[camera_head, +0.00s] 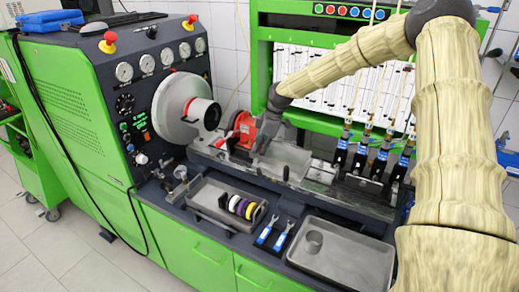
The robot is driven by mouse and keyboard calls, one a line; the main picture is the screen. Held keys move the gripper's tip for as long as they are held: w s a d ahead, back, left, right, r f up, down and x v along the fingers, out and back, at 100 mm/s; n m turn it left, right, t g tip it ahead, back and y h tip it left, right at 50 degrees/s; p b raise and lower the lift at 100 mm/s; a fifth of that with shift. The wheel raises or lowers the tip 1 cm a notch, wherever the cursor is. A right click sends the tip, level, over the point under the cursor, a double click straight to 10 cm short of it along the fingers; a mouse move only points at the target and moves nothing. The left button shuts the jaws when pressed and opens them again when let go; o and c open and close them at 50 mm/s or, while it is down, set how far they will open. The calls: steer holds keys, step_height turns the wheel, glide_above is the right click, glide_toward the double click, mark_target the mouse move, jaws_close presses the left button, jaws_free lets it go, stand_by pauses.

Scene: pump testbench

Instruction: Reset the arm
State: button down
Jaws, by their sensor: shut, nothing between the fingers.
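My arm (447,130) comes in from the right, bends at the top and reaches across to the middle of the bench. My gripper (263,142) is at its end, small in the picture, pointing down just right of a red part (243,128) on the bench. It is shut, with nothing seen in it. I cannot tell whether it touches the red part or the grey metal behind and below it.
The green test bench (75,120) has gauges and a round grey drive (185,108) at left. In front are a tray with coloured rings (212,212), two blue-handled tools (272,232) and a grey tray (345,255).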

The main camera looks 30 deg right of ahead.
steer(key=s+a+f+m, duration=0.1)
steer(key=s+a+f, duration=0.3)
steer(key=f, duration=0.3)
steer(key=s+a+f+m, duration=0.2)
steer(key=s+a+f, duration=0.3)
steer(key=a+f, duration=0.2)
steer(key=s+a+f+m+g, duration=0.1)
steer(key=s+a+f+m, duration=0.1)
steer(key=s+a+f, duration=0.2)
steer(key=shift+s+a+f, duration=0.15)
steer(key=shift+a+f, duration=0.4)
steer(key=shift+f, duration=0.3)
steer(key=shift+s+a+f, duration=0.1)
steer(key=shift+a+f, duration=0.4)
steer(key=shift+f, duration=0.35)
steer(key=s+a+f+m+h, duration=0.1)
steer(key=s+a+f+m, duration=0.15)
steer(key=s+f, duration=0.4)
steer(key=s+a+f+m, duration=0.1)
steer(key=s+a+f, duration=0.2)
steer(key=s, duration=0.7)
steer(key=s+f+m+h, duration=0.2)
steer(key=s+m, duration=0.2)
steer(key=s, duration=1.5)
step_height(320, 180, down, 11)
steer(key=w+b, duration=0.1)
steer(key=b, duration=1)
steer(key=shift+d+g, duration=0.2)
steer(key=shift+g, duration=0.2)
